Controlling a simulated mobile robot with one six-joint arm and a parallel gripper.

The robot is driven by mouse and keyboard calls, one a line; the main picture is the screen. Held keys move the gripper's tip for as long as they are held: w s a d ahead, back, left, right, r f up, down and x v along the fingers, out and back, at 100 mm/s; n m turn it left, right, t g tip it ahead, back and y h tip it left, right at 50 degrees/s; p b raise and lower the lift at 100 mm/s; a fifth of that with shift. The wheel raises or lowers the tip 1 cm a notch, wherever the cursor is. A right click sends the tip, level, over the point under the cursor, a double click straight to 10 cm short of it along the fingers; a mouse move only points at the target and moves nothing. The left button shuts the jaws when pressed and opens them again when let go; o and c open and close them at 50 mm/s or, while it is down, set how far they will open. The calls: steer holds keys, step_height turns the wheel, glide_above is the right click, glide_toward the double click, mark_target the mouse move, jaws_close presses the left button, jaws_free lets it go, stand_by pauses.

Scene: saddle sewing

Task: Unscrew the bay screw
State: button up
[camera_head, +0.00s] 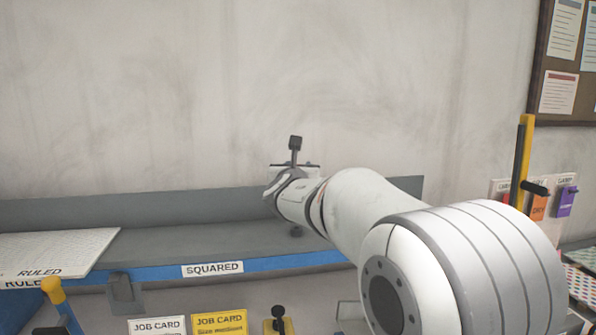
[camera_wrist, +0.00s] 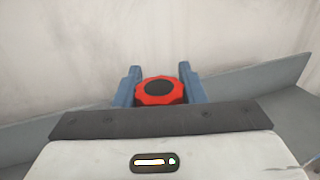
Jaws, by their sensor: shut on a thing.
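The bay screw shows in the wrist view as a red knob (camera_wrist: 152,94) with a dark round centre. My gripper (camera_wrist: 158,84) has its two blue-grey fingers on either side of the knob and is shut on it. In the head view my arm reaches in from the right to the grey shelf (camera_head: 180,243), and my wrist is above it near the wall. The knob and fingertips are hidden behind my arm in that view. I cannot tell what the knob is seated in.
A board marked RULED (camera_head: 65,250) lies on the shelf's left. A SQUARED label (camera_head: 212,268) is on the blue front edge. Job cards (camera_head: 219,324) sit below. A yellow post (camera_head: 523,160) and coloured tags (camera_head: 566,201) stand at right. The shelf between board and arm is clear.

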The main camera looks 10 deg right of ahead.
steer(key=shift+r+p, duration=1)
steer(key=shift+r, duration=0.55)
